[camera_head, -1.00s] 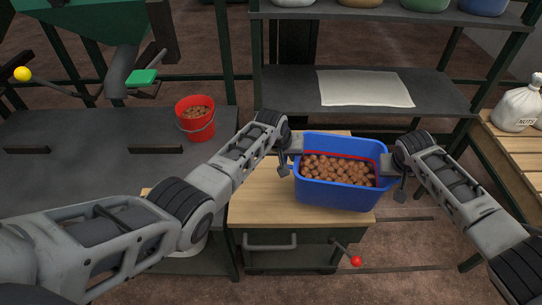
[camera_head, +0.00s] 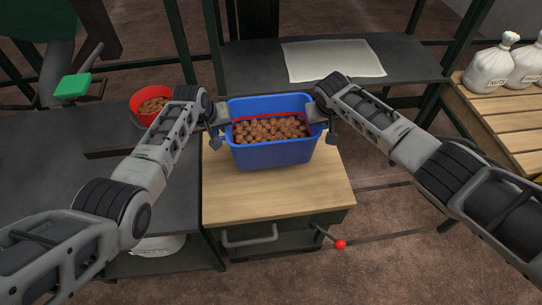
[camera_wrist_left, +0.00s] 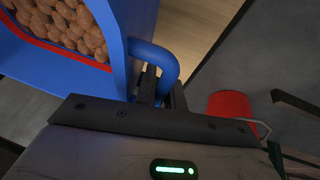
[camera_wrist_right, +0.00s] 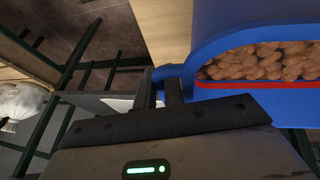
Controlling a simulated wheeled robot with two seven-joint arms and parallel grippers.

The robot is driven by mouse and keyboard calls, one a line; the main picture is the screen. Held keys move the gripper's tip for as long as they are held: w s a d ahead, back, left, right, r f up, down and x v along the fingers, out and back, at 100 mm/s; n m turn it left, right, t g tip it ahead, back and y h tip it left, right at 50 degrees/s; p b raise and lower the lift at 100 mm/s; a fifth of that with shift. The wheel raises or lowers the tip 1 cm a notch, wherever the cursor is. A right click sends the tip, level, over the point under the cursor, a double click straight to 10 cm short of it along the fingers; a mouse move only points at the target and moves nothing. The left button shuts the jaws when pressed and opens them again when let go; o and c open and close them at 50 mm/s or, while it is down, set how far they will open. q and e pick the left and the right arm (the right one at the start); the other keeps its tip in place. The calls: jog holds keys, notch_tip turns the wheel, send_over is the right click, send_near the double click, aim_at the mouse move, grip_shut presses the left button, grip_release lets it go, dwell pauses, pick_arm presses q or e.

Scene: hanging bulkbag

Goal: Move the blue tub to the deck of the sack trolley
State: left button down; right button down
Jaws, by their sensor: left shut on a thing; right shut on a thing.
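The blue tub (camera_head: 272,155), full of brown nuts and with a red line inside its rim, is upright between my two grippers. It appears over the back part of the wooden top (camera_head: 270,200); I cannot tell whether it touches it. My left gripper (camera_head: 222,115) is shut on the tub's left handle, a blue loop in the left wrist view (camera_wrist_left: 165,60). My right gripper (camera_head: 321,112) is shut on the right handle, which shows in the right wrist view (camera_wrist_right: 163,73). The slatted deck (camera_head: 505,125) at right, apparently the sack trolley, carries white sacks (camera_head: 490,68) along its far part.
A red bucket (camera_head: 152,104) of nuts stands on the dark bench (camera_head: 50,150) at left. A shelf (camera_head: 410,62) with a white sheet (camera_head: 333,60) is behind the tub. A red-knobbed lever (camera_head: 340,244) sticks out in front. The deck's near slats are bare.

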pick_arm(q)
jog(key=shift+w, duration=0.1)
pick_arm(e)
jog(key=shift+w, duration=0.1)
